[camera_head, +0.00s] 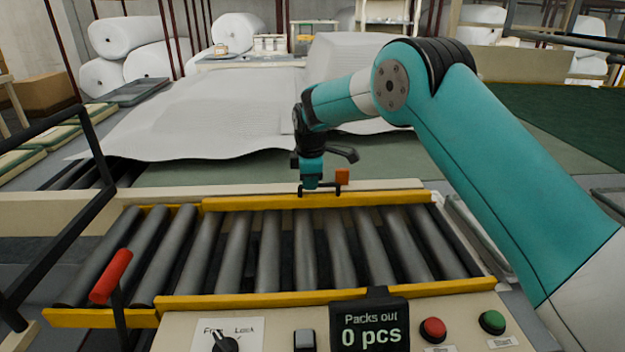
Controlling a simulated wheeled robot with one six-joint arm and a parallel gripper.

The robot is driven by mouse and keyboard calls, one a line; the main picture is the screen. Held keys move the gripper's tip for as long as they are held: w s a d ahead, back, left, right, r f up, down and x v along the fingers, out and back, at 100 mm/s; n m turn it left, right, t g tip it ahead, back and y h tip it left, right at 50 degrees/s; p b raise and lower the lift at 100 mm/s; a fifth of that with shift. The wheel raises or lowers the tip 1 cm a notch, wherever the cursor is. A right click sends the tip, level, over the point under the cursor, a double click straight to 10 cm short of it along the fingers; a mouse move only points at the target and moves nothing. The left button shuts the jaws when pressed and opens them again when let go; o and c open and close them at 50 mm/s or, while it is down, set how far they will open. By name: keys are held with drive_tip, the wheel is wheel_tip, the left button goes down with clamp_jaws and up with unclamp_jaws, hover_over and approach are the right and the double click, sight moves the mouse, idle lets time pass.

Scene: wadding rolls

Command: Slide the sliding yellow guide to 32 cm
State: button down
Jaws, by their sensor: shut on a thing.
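The far yellow guide (390,197) runs along the back edge of the roller conveyor, with a small orange block (342,176) standing at it. A near yellow guide (300,299) runs along the front edge of the rollers. My gripper (318,190) points down at the middle of the far guide, just left of the orange block. It is shut on the far guide, though the arm's end and the small size hide the exact contact. No centimetre scale is readable in this view.
Grey rollers (270,245) fill the space between the guides. A control panel in front has a display (370,325) reading "Packs out 0 pcs", a red button (432,329), a green button (492,321) and a knob (225,343). A red-handled lever (111,276) stands at left. White wadding (200,115) lies behind.

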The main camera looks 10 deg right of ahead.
drive_tip(key=w, duration=0.2)
drive_tip(key=w+p, duration=0.1)
drive_tip(key=shift+r, duration=0.25)
drive_tip(key=shift+w+d+f+p, duration=0.1)
drive_tip(key=shift+w+d+p, duration=0.1)
drive_tip(key=shift+w, duration=0.2)
drive_tip(key=shift+w+d+f+p, duration=0.1)
drive_tip(key=shift+w+p, duration=0.05)
drive_tip(key=shift+w, duration=0.25)
drive_tip(key=c, duration=1.1)
unclamp_jaws()
drive_tip(key=shift+c, duration=0.2)
drive_tip(key=shift+d, duration=0.1)
drive_tip(key=s+r+b, duration=0.1)
drive_tip(key=s+r, duration=0.2)
drive_tip(key=r, duration=1.4)
drive_tip(key=shift+s+a+b, duration=0.2)
drive_tip(key=shift+a+b, duration=0.1)
